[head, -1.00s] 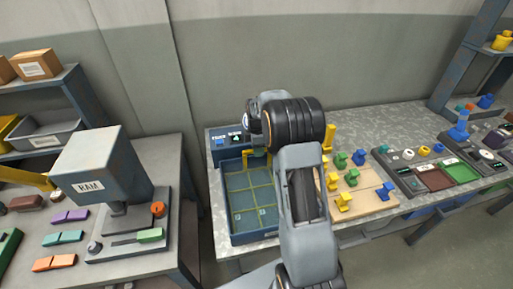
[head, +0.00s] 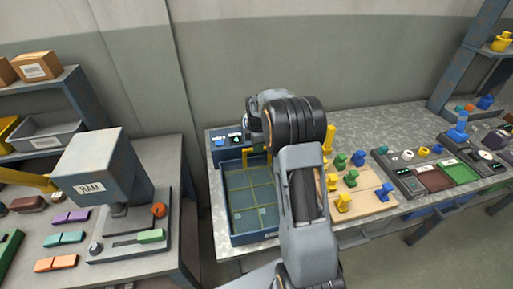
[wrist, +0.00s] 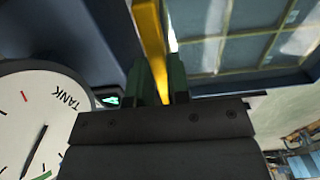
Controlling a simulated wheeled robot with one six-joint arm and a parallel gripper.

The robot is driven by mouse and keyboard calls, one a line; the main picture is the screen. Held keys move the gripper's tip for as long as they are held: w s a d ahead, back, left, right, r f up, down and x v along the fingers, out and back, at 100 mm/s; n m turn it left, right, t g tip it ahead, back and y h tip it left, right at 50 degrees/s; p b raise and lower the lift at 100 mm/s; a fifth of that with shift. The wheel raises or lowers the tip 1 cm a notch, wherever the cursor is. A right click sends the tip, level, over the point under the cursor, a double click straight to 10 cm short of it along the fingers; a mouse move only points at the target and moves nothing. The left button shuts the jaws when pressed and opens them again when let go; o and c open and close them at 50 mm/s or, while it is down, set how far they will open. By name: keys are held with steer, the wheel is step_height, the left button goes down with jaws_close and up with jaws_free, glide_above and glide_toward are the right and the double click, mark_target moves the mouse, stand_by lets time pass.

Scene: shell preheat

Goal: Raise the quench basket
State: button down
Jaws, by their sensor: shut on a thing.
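The quench basket (head: 251,190) shows in the head view as a yellow grid inside a blue square tank (head: 229,236) on the bench. Its yellow upright handle (head: 245,156) stands at the tank's back. In the wrist view, my gripper (wrist: 164,82) has its two dark green fingers closed on the yellow bar (wrist: 150,35), one on each side. Part of the grid (wrist: 240,50) shows there too. In the head view my arm hides the fingers and the tank's right side.
A white dial marked TANK (wrist: 38,115) is close to my gripper in the wrist view. A wooden board (head: 365,198) with coloured pieces stands right of the tank. A RAM press (head: 98,173) is on the left bench, across a gap.

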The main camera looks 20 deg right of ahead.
step_height(320, 180, up, 6)
steer(key=shift+f+p, duration=0.25)
steer(key=shift+p, duration=0.8)
steer(key=shift+w, duration=0.15)
steer(key=c, duration=1.4)
jaws_free()
steer(key=shift+c, duration=0.2)
steer(key=o, duration=0.4)
steer(key=shift+f, duration=0.15)
steer(key=shift+c, duration=0.2)
step_height(320, 180, up, 14)
steer(key=b, duration=0.1)
